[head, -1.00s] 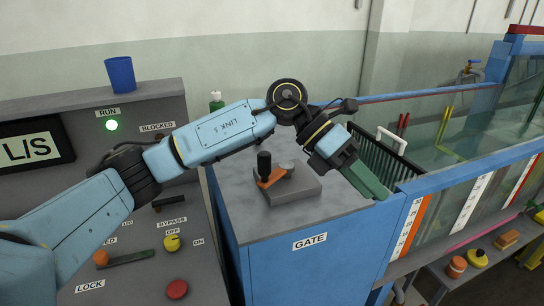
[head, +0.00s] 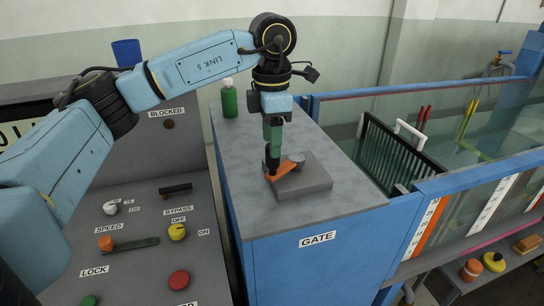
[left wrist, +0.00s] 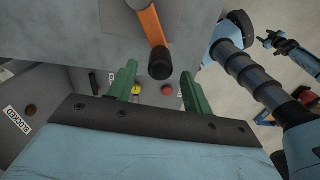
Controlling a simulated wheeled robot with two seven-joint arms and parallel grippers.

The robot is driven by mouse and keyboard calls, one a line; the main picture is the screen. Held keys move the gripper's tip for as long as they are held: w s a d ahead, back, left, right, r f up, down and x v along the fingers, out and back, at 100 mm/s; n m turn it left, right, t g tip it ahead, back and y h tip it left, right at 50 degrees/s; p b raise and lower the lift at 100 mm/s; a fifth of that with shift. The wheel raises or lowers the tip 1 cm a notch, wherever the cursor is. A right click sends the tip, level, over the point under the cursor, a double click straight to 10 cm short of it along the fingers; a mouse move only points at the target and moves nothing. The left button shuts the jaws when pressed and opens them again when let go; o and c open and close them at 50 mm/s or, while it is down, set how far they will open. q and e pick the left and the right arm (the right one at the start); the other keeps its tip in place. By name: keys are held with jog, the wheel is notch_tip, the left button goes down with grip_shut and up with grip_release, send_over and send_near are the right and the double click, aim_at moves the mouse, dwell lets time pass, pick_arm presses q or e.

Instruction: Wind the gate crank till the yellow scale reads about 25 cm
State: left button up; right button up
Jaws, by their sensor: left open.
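The gate crank has an orange arm (head: 284,173) with an upright black knob, on a grey block (head: 312,182) on top of the blue gate cabinet. My left gripper (head: 272,146) points down at the knob, its green fingers overlapping it in the head view. In the left wrist view, the fingers (left wrist: 159,72) are apart, with the black knob (left wrist: 160,64) between or just beyond their tips; contact cannot be told. A thin yellow strip (head: 467,118), perhaps the yellow scale, stands in the flume; no reading is legible. What looks like my right gripper (left wrist: 270,40) is small in the left wrist view.
A green bottle (head: 229,100) stands behind the crank on the cabinet. A control panel with a red button (head: 179,281) and yellow knob (head: 177,232) lies left. A black grate (head: 392,155) and the glass flume lie right. The cabinet top's front is clear.

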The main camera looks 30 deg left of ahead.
pick_arm(q)
notch_tip(320, 180, down, 5)
jog(key=shift+f, duration=0.1)
dwell(0.3)
grip_shut()
